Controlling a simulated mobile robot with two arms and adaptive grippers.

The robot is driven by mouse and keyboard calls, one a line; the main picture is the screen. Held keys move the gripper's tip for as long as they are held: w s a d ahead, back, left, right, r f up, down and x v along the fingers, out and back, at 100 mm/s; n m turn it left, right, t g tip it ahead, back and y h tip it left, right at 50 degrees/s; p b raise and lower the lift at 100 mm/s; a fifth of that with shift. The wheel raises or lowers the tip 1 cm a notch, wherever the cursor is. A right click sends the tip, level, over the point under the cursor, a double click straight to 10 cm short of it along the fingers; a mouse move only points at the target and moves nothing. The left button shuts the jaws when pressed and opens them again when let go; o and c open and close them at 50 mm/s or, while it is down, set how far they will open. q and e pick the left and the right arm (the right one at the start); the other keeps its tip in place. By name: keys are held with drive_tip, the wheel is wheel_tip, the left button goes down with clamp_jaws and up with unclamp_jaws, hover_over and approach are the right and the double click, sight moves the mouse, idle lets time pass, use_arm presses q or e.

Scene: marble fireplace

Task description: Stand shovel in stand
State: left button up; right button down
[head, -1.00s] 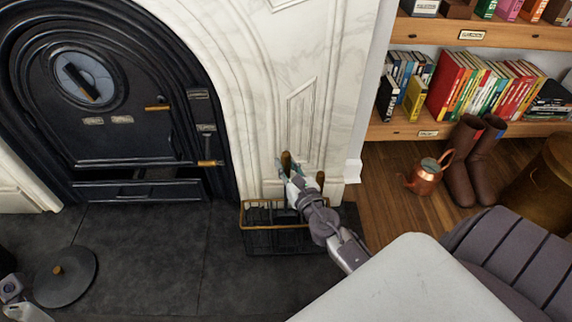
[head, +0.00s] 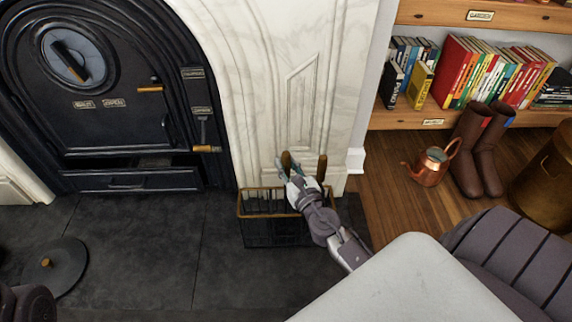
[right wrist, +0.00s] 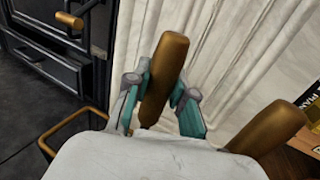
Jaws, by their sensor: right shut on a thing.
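The shovel shows as an upright wooden handle (right wrist: 165,75) in the right wrist view, and its top also shows in the head view (head: 286,161). My right gripper (head: 288,176) is shut on this handle, with a teal finger pad on each side of it in the wrist view. The shovel's lower part is hidden behind my gripper and the stand. The stand (head: 262,189) is a black wire basket with a brass rim, on the dark hearth against the marble. The gripper is over its back right part. My left gripper is not in view.
A second wooden handle (head: 321,168) stands just right of the held one. The black stove door (head: 110,110) is at left. A round dark lid (head: 55,265) lies on the hearth. A copper watering can (head: 430,166) and brown boots (head: 478,150) stand at right.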

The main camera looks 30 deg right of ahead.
idle(0.4)
drive_tip(key=c, duration=0.9)
unclamp_jaws()
drive_tip(key=shift+s, duration=0.15)
drive_tip(key=shift+s+f, duration=0.1)
drive_tip(key=shift+s, duration=0.2)
drive_tip(key=s, duration=0.3)
drive_tip(key=s+a, duration=0.1)
drive_tip(key=s, duration=0.3)
drive_tip(key=s+a, duration=0.1)
drive_tip(key=s, duration=0.3)
